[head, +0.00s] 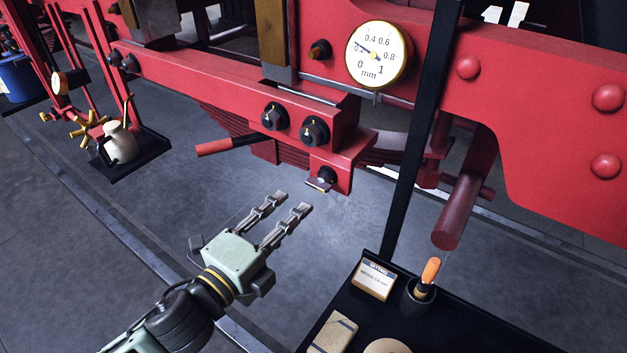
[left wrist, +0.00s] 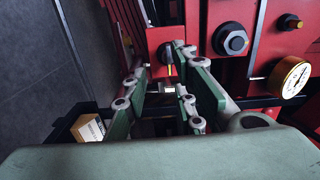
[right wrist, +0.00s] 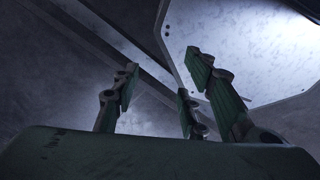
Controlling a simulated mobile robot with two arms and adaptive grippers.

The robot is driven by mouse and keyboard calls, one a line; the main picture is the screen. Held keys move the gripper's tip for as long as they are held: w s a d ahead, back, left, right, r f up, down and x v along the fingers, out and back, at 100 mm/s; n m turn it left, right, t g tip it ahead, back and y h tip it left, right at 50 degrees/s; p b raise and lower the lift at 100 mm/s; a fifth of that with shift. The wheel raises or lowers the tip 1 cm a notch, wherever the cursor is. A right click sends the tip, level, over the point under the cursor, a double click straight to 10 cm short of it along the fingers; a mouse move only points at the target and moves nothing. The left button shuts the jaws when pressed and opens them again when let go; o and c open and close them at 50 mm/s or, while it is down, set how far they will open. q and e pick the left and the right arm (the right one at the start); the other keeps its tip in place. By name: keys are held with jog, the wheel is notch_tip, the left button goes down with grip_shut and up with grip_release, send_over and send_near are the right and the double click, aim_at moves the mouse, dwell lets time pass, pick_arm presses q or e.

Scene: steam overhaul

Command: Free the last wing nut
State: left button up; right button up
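A small metal piece (head: 318,185) that looks like the wing nut hangs at a dark fastener (head: 327,174) under the end of the red beam; its exact shape is too small to tell. My left gripper (head: 292,202) is open and empty, its fingers pointing at that beam end, apart from it and to its lower left in the head view.
A dial gauge (head: 375,53) sits on the red frame. A black post (head: 420,125) rises from a dark tray (head: 455,325) with a small box (head: 374,281) and an orange-handled tool (head: 430,270). A jug (head: 120,145) stands at far left. Floor below the beam is clear.

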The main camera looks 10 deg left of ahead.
aim_at(315, 187)
pick_arm(q)
jog(key=p+x, duration=0.1)
jog(key=x, duration=0.1)
jog(key=r+x, duration=0.1)
jog(key=x, duration=0.1)
jog(key=p+x, duration=0.1)
jog(key=x, duration=0.1)
jog(key=shift+w+d+r+p, duration=0.25)
jog(key=shift+d+p, duration=0.1)
jog(key=shift+d, duration=0.05)
jog(key=shift+w+d, duration=0.1)
jog(key=shift+w, duration=0.15)
jog(key=shift+w+d+f, duration=0.1)
jog(key=shift+w, duration=0.05)
pick_arm(e)
jog(key=r, duration=0.1)
jog(key=s+d+r, duration=0.1)
jog(key=shift+d+r, duration=0.3)
jog(key=shift+r, duration=0.1)
pick_arm(q)
grip_shut()
pick_arm(e)
jog(key=shift+w+a, duration=0.1)
jog(key=shift+a, duration=0.55)
